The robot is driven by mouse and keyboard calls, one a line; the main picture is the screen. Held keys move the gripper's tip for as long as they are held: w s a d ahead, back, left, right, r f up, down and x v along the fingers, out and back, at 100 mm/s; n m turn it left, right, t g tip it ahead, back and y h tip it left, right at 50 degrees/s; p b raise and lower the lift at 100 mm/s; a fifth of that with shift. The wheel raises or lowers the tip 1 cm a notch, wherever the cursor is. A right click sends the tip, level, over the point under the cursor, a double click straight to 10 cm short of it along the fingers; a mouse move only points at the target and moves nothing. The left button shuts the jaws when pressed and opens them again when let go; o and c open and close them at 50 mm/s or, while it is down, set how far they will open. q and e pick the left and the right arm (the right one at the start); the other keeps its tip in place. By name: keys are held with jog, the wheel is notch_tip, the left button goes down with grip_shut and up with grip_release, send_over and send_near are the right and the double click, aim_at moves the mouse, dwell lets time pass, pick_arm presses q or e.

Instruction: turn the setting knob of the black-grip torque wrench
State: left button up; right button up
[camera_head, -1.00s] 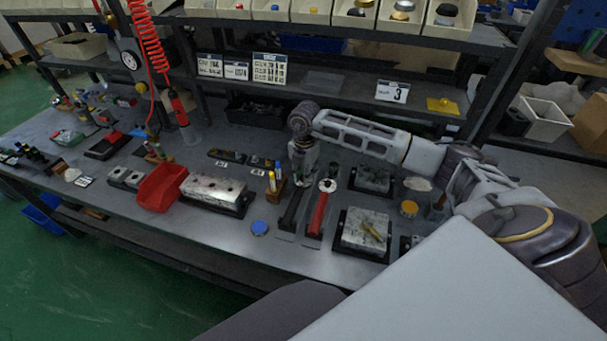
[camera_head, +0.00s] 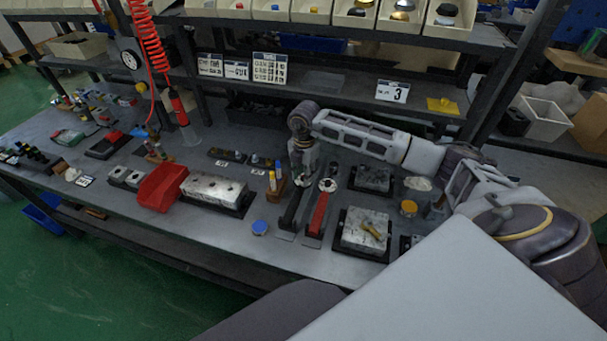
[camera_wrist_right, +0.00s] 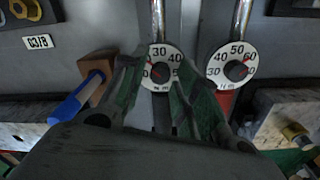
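The black-grip torque wrench (camera_head: 291,212) lies on the bench, its grip toward the front edge. In the right wrist view its round white dial (camera_wrist_right: 160,54) shows 30 and 40, with a dark setting knob (camera_wrist_right: 160,73) at the centre. My right gripper (camera_head: 302,174) is above the dial end. In the wrist view its two green-padded fingers (camera_wrist_right: 154,78) stand apart on either side of the knob and partly cover the dial. A gap seems to show between fingers and knob; I cannot tell whether they touch. My left gripper is not in view.
The red-grip torque wrench (camera_head: 318,213) lies close on the right, its dial (camera_wrist_right: 231,55) beside my right finger. A holder with a blue marker (camera_wrist_right: 75,100) stands close on the left. A metal valve block (camera_head: 363,232) is further right. A blue-lidded round (camera_head: 260,228) lies in front.

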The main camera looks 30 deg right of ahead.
jog(key=shift+o, duration=0.4)
notch_tip(320, 180, up, 12)
dwell(0.7)
dwell(0.5)
